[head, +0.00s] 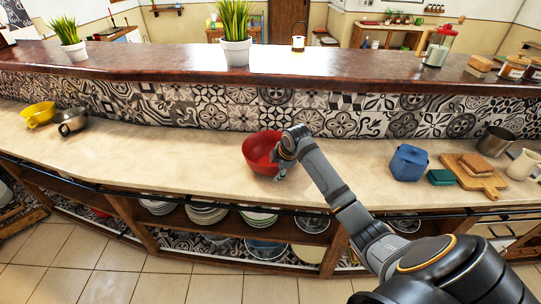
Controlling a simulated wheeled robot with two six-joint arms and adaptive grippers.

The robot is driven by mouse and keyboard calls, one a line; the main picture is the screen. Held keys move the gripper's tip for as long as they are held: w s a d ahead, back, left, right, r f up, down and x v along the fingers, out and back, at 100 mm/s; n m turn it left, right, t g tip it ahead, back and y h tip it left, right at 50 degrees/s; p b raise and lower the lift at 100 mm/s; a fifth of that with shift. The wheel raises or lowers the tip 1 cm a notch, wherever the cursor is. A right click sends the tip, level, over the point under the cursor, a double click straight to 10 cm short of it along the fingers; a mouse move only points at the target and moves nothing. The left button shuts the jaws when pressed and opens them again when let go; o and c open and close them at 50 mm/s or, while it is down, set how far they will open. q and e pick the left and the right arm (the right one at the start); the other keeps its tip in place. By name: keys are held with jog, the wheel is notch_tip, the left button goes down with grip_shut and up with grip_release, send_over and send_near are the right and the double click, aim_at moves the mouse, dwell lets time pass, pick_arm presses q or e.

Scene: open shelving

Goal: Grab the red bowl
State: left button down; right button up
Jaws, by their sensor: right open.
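The red bowl (258,148) stands upright on the pale counter (150,158), close to the tiled wall, near the middle of the head view. My right arm reaches in from the lower right. My right gripper (279,172) is at the bowl's right front side, pointing down, and is open. It overlaps the bowl's right edge in the picture; I cannot tell whether it touches the bowl. The wrist hides part of the bowl's right side. My left gripper is not in view.
A blue canister (409,162), a small green box (440,177) and a wooden board (484,184) stand to the right. The counter left of the bowl is clear. Plates sit on the shelf below.

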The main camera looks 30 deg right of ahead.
jog(key=x, duration=0.2)
jog(key=shift+w+f, duration=0.3)
jog(key=shift+f, duration=0.15)
jog(key=shift+r, duration=0.1)
jog(key=shift+c, duration=1.1)
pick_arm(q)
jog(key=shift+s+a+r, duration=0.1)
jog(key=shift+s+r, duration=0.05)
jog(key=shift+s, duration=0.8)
pick_arm(e)
jog(key=shift+d, duration=0.1)
grip_shut()
